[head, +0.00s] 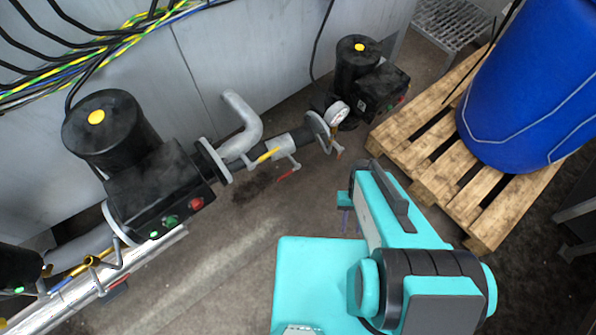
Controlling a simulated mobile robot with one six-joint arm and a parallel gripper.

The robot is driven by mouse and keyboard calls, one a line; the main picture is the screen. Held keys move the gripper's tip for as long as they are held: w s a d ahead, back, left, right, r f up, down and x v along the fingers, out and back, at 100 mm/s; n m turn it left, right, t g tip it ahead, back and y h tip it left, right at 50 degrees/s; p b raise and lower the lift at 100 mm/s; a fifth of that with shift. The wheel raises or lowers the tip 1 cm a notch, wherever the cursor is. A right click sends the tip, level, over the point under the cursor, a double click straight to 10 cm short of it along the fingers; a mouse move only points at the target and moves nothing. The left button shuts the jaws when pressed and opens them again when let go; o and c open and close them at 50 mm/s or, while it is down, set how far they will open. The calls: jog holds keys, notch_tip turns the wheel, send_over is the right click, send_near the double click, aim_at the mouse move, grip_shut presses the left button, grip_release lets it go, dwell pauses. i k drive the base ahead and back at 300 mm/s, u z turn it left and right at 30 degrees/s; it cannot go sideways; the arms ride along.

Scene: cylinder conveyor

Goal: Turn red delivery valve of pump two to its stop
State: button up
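Two black pumps with yellow caps show in the head view: a large one (145,165) at the left and a smaller-looking one (362,75) at the back. I cannot read which is pump two. A red lever (288,174) sits below the pipe between them, close to a yellow lever (267,155). A small reddish lever (338,152) is by the back pump's flange, and another red handle (117,284) is at lower left. My gripper (345,215) is mostly hidden behind my teal arm, apart from the levers; its fingers cannot be made out.
A blue drum (530,85) stands on a wooden pallet (420,150) at the right. A pressure gauge (338,113) sits by the back pump. Cables (95,45) run along the wall (215,60). The floor (250,220) between the pipe and my arm is clear.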

aim_at(298, 166)
jog(key=z, duration=0.45)
jog(key=k, duration=1)
jog(key=u, duration=0.8)
jog(key=i, duration=1)
jog(key=u, duration=0.05)
